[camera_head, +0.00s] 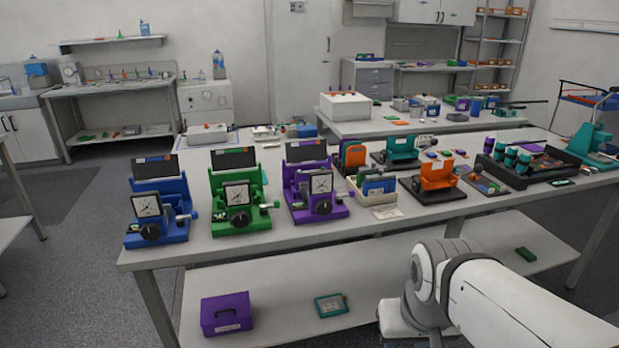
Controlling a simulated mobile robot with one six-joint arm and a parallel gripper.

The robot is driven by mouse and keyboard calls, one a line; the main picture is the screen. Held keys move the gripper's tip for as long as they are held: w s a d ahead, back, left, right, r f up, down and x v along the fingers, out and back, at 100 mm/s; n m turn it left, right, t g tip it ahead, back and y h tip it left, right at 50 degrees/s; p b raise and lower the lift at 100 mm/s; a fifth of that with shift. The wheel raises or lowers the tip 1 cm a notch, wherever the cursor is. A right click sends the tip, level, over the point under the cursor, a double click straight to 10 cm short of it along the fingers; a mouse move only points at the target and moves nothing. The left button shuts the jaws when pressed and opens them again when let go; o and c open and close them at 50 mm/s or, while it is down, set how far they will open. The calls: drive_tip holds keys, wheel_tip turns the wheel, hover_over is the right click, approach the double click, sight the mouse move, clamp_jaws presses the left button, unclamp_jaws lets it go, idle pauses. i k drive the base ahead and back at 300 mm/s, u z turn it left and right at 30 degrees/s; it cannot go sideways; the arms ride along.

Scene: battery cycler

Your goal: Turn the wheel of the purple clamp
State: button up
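The purple clamp (314,198) stands on the near left part of the long table, right of a green clamp (238,206) and a blue clamp (158,214) of the same shape. It has a square dial on its front and a dark round wheel (323,207) low on the front, with a small knob out to the right. A dark panel stands behind it. The wheel faces the near edge of the table. My arm shows at the lower right, below and apart from the clamp. My gripper is not visible.
A beige bin (372,191) with small boxes stands just right of the purple clamp. An orange device (438,180) and a black tray (532,166) are further right. The lower shelf holds a purple box (227,314). The near table edge before the clamp is clear.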

sight(324, 208)
drive_tip(key=z, duration=0.9)
drive_tip(key=k, duration=1.25)
drive_tip(key=u, duration=0.8)
drive_tip(key=i, duration=1)
drive_tip(key=u, duration=0.1)
